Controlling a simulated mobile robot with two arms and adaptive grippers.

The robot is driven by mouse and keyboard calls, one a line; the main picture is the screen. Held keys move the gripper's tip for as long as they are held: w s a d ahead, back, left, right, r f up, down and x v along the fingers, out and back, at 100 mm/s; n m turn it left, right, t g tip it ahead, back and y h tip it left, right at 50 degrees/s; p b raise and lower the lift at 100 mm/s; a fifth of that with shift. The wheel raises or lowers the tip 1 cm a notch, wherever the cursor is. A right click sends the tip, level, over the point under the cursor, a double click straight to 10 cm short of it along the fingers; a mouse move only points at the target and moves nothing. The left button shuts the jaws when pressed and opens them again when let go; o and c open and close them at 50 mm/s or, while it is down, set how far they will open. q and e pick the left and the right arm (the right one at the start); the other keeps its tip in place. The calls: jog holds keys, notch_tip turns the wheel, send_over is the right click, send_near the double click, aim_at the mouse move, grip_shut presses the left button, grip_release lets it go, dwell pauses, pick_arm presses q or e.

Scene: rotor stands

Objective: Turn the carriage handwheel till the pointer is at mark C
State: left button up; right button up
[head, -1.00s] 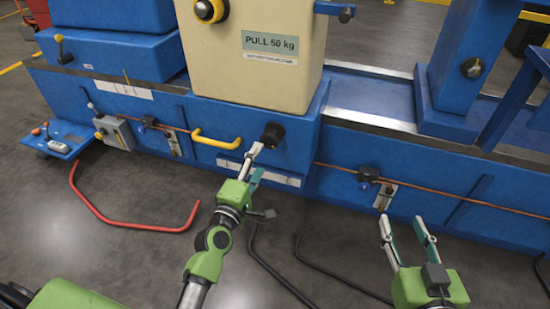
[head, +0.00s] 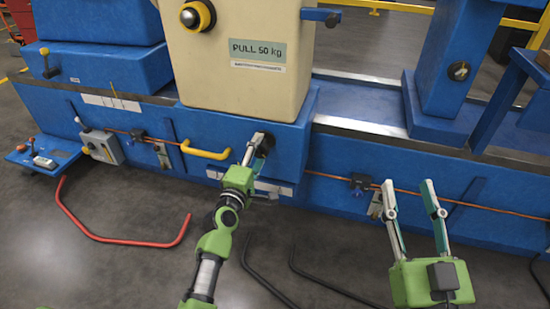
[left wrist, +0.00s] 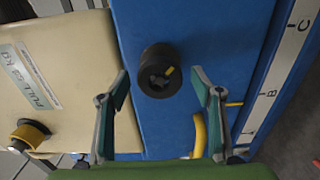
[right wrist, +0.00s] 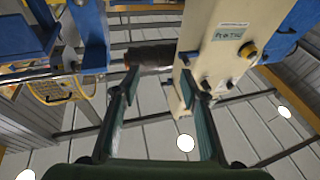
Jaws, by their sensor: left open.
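The carriage handwheel is a black round knob (head: 269,145) on the blue carriage front, partly hidden by my left gripper (head: 259,147) in the head view. A small yellow pointer (left wrist: 234,103) is by the scale near B, away from C. My right gripper (head: 409,186) is open and empty before the bed.
A yellow handle (head: 205,151) sticks out left of the handwheel. The cream housing (head: 240,80) rises above it. A copper-coloured rod (head: 330,176) runs along the bed front. A red bent bar (head: 115,238) and black bars lie on the floor.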

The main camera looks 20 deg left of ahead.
jog(key=shift+w+f+g, duration=0.15)
jog(key=shift+f+g, duration=0.35)
jog(key=shift+f, duration=0.3)
pick_arm(q)
jog(key=c, duration=1.3)
pick_arm(e)
jog(key=shift+d, duration=0.1)
